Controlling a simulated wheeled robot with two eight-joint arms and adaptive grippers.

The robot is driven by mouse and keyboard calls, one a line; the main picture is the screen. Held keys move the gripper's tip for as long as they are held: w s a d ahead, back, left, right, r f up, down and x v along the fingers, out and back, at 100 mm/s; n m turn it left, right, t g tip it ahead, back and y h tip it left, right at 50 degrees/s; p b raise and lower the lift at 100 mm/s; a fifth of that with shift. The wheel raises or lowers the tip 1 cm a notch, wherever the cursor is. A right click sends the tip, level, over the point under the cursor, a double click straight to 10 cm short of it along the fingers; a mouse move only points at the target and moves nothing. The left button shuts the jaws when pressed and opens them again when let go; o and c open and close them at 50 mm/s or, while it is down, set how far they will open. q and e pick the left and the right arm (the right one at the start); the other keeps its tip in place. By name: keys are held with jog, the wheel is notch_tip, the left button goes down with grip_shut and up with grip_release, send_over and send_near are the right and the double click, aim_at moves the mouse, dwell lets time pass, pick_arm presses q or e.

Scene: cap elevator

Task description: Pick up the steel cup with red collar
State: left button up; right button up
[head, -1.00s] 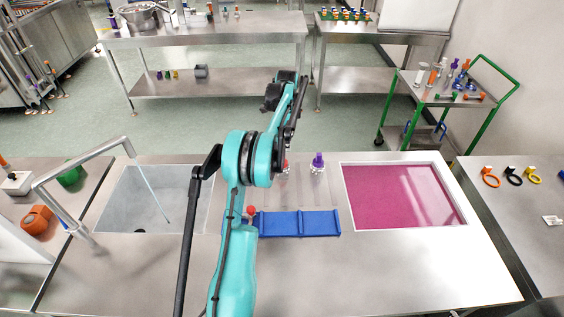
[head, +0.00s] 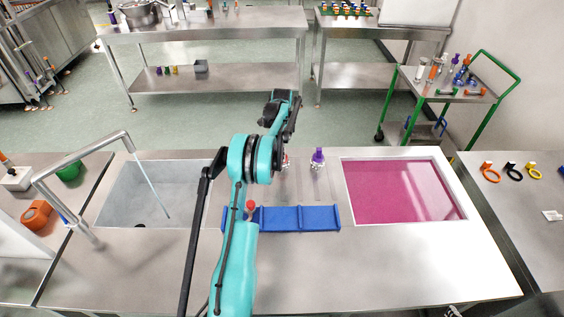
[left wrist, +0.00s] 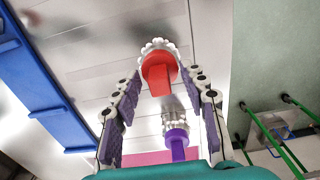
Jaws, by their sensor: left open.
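The steel cup with red collar (left wrist: 160,74) shows in the left wrist view as a red tapered piece with a pale scalloped rim, between my fingers' tips and apart from them as far as I can see. In the head view my arm mostly hides it; a bit of it shows (head: 286,161). My left gripper (left wrist: 164,76) is open and empty, its fingers on either side of the red piece in the picture. In the head view the left gripper (head: 281,112) reaches over the counter's far edge. My right gripper is not in view.
A similar purple-collared cup (head: 318,158) stands just right of the red one. A blue tray (head: 300,218) lies nearer, with a red-topped item (head: 250,208) at its left. A sink (head: 150,190) is left, a magenta panel (head: 405,190) right.

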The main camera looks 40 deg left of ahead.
pick_arm(q)
grip_shut()
jog(key=shift+r, duration=0.15)
jog(key=shift+r, duration=0.3)
jog(key=r, duration=0.4)
jog(key=shift+d+p, duration=0.35)
jog(key=shift+d, duration=0.05)
jog(key=s+d+r, duration=0.2)
jog(key=d+r, duration=0.4)
jog(key=d, duration=0.4)
jog(key=shift+s+d+p, duration=0.3)
jog(key=shift+p, duration=0.05)
